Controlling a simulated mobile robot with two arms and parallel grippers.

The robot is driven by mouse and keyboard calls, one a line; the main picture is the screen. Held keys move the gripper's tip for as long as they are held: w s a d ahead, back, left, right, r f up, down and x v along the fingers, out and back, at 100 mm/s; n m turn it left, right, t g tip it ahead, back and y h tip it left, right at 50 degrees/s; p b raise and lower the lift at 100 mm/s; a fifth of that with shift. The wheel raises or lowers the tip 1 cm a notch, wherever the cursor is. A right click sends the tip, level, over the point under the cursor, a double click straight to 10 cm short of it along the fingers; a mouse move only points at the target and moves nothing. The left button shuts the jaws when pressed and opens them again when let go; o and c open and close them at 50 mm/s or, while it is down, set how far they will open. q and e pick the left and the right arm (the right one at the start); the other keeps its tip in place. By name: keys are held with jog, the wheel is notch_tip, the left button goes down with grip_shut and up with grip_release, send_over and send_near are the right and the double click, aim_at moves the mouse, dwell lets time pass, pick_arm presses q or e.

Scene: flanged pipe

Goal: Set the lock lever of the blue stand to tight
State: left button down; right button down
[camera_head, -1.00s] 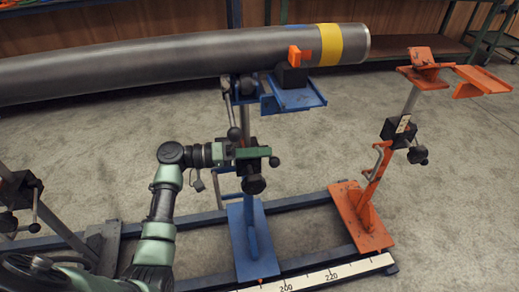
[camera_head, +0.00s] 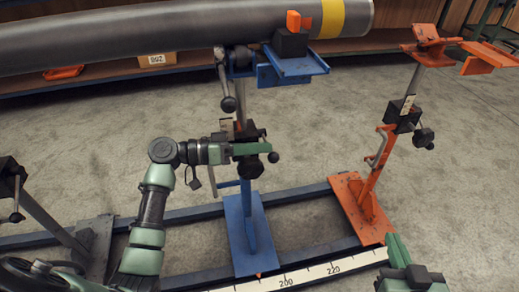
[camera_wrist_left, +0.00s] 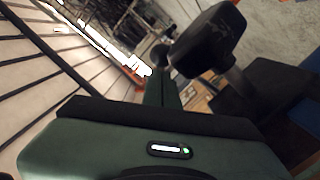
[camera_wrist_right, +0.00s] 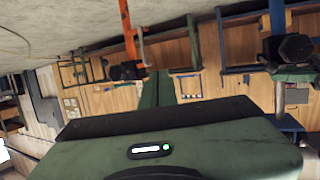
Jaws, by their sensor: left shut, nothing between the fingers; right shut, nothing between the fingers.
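The blue stand (camera_head: 248,232) stands upright on the floor rails and carries the grey pipe (camera_head: 150,38). A black clamp block sits on its column, with a dark round knob (camera_head: 250,168) in front and a lever with a ball end (camera_head: 272,157) at the right. My left gripper (camera_head: 262,148) is shut and empty, across the clamp beside the lever; contact is unclear. In the left wrist view its fingers (camera_wrist_left: 162,90) point at a dark ball (camera_wrist_left: 160,56), beside a larger dark knob (camera_wrist_left: 212,38). My right gripper (camera_head: 396,248) is shut and empty at lower right; its fingers (camera_wrist_right: 156,90) also show in the right wrist view.
An orange stand (camera_head: 362,205) with its own clamp and knob stands to the right, near my right gripper. A white scale (camera_head: 310,272) runs along the front rail. Another ball-ended lever (camera_head: 228,103) hangs under the pipe.

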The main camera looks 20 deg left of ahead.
pick_arm(q)
jog(key=shift+s+d+f+m+b, duration=0.1)
jog(key=shift+f+m+b, duration=0.4)
jog(key=shift+b, duration=0.2)
jog(key=shift+m+b, duration=0.3)
jog(key=shift+b, duration=0.05)
jog(key=shift+r, duration=0.1)
pick_arm(e)
notch_tip(320, 180, up, 12)
jog(key=a+t+y, duration=0.1)
jog(key=t+y, duration=0.1)
jog(key=t, duration=0.4)
jog(key=shift+w+a+f+t, duration=0.2)
jog(key=shift+w+a+t, duration=0.05)
jog(key=shift+a+t, duration=0.15)
